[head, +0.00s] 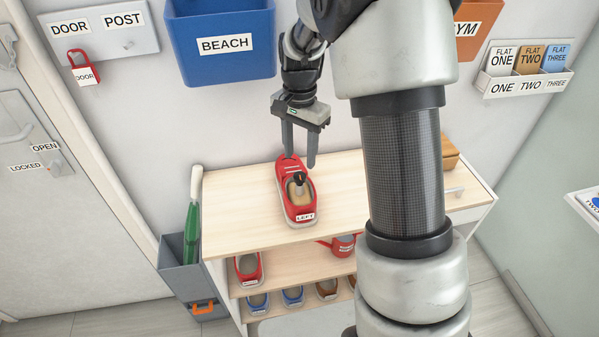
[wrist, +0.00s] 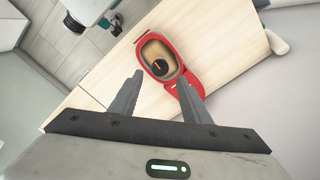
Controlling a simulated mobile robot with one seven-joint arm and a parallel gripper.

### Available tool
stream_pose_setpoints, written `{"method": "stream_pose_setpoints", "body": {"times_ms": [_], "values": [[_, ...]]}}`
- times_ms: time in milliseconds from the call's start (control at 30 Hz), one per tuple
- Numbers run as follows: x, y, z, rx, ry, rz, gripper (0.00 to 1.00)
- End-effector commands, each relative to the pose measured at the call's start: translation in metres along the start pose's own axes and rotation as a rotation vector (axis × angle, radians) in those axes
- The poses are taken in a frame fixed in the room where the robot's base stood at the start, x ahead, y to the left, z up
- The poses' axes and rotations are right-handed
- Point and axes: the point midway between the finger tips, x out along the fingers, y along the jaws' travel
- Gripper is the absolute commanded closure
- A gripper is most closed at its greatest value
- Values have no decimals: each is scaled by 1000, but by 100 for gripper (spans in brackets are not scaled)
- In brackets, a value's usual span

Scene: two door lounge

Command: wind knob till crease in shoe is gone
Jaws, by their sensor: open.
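A red shoe (head: 296,192) with a white sole and a LEFT label stands on the wooden top of the shoe cabinet. A dark round knob (head: 299,178) with an orange mark sits in its tan opening; the knob also shows in the wrist view (wrist: 158,67). I cannot make out a crease in the shoe. My gripper (head: 299,161) is open and empty, pointing down at the shoe's far end. In the wrist view its fingers (wrist: 160,78) are spread, with the shoe (wrist: 168,82) beyond and between them. I cannot tell whether a finger touches the shoe.
The cabinet top (head: 240,215) is mostly clear around the shoe. A wooden box (head: 449,153) stands at its right back. A blue BEACH bin (head: 222,55) hangs behind. A grey umbrella stand (head: 182,265) is at left.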

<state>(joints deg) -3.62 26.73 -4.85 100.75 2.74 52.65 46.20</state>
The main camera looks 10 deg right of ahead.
Motion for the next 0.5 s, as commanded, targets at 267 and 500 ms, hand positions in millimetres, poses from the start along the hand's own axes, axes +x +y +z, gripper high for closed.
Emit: {"method": "stream_pose_setpoints", "body": {"times_ms": [267, 500], "values": [[53, 0, 0, -1, -2, 1, 57], [69, 0, 0, -1, -1, 0, 57]]}}
